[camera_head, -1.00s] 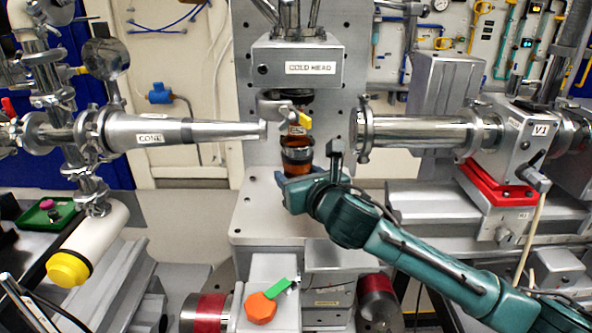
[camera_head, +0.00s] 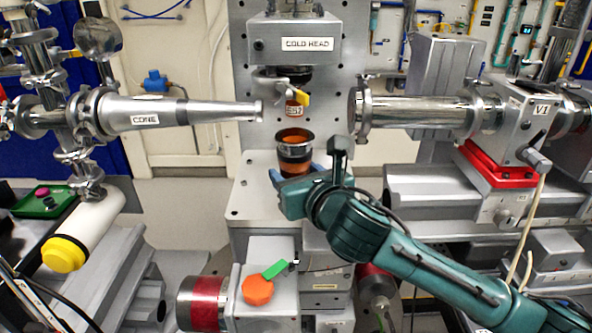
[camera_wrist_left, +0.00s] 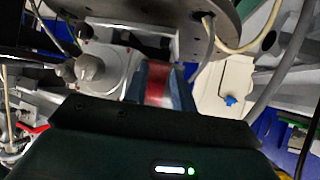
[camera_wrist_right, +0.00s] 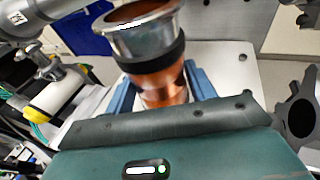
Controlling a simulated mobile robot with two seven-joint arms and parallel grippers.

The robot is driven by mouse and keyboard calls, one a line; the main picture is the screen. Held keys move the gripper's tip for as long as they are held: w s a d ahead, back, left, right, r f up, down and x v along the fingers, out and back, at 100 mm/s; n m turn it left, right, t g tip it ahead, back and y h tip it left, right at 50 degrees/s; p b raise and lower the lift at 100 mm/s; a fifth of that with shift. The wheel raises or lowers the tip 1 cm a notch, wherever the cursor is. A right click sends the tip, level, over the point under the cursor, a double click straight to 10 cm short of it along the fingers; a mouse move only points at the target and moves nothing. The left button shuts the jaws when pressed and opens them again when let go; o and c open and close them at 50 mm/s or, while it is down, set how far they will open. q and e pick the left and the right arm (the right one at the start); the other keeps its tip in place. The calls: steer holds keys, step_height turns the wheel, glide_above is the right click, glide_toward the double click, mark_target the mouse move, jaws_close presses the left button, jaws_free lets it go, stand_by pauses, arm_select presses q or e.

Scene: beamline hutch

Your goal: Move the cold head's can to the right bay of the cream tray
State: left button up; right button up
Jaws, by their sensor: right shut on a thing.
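The can (camera_head: 294,152) is amber-copper with a steel rim and a dark band. It is upright and open at the top, just below the cold head (camera_head: 293,45) and apart from it. My right gripper (camera_head: 296,176) is shut on the can's lower part. In the right wrist view, the can (camera_wrist_right: 148,50) sits between the blue fingers (camera_wrist_right: 162,92). A small copper labelled piece (camera_head: 294,106) hangs exposed under the cold head. My left gripper (camera_wrist_left: 160,85) shows only in its wrist view, its fingers apart with a blurred red shape seen between them. I cannot make out the cream tray.
The CONE pipe (camera_head: 160,112) points in from the left and the V1 pipe (camera_head: 420,112) from the right. An orange knob with a green lever (camera_head: 258,290) is below the can. A green tray (camera_head: 42,203) lies on the dark bench at the left.

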steer(key=shift+s+b, duration=0.3)
steer(key=shift+s, duration=0.75)
steer(key=shift+s+r+p, duration=0.1)
steer(key=shift+s+p, duration=0.55)
steer(key=shift+s, duration=0.6)
steer(key=shift+s+p, duration=1.2)
steer(key=shift+s, duration=2.5)
